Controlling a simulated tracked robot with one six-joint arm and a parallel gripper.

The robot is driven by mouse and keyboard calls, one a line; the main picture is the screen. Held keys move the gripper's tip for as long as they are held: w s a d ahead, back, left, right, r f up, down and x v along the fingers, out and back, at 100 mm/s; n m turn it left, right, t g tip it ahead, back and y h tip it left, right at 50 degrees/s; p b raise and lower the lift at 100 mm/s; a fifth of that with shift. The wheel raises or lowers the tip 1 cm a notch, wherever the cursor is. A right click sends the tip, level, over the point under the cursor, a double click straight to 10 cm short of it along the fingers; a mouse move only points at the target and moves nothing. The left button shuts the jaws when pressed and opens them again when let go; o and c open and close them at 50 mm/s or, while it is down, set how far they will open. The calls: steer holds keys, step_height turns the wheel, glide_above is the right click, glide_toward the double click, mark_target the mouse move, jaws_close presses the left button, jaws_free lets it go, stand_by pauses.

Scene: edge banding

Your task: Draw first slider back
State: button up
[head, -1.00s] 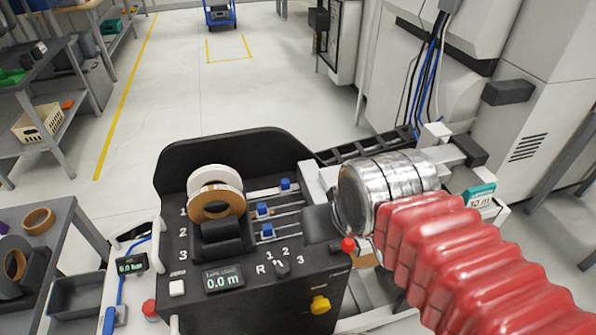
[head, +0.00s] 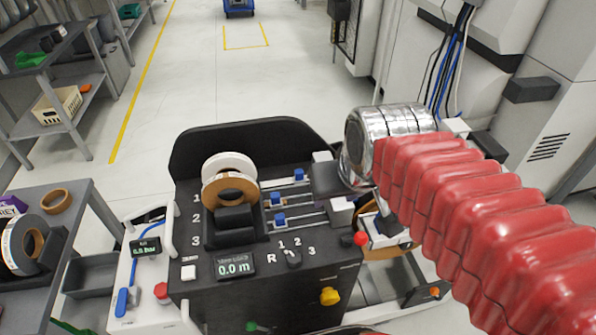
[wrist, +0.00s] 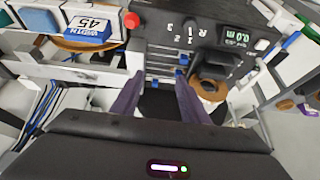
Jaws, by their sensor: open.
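The edge-banding console has three slider rails with blue knobs. The first, top slider's blue knob (head: 299,174) sits toward the right of its rail; the second knob (head: 275,198) and third knob (head: 279,219) sit further left. Blue knobs also show between and beside my fingers in the wrist view (wrist: 184,60). My gripper (wrist: 161,76) is open, its two dark fingers apart and reaching toward the slider rails, with nothing held between them. In the head view my chrome wrist and red sleeve come in from the right; the fingertips are not clear there.
Two tape rolls (head: 230,178) stand left of the sliders. A red knob (head: 361,239), a rotary selector (head: 293,258) and a 0.0 m display (head: 234,265) are close by. A "WIDTH 45" block (wrist: 90,27) sits beside the console. Open floor lies behind.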

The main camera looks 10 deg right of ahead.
steer(key=w+f, duration=0.3)
steer(key=w, duration=1)
steer(key=g, duration=0.1)
glide_toward(299, 172)
steer(key=v, duration=0.4)
steer(key=shift+s+r, duration=0.2)
steer(key=shift+r, duration=0.1)
steer(key=x, duration=1.3)
steer(key=shift+w+f, duration=0.2)
steer(key=shift+f, duration=0.15)
steer(key=shift+c, duration=0.6)
jaws_close()
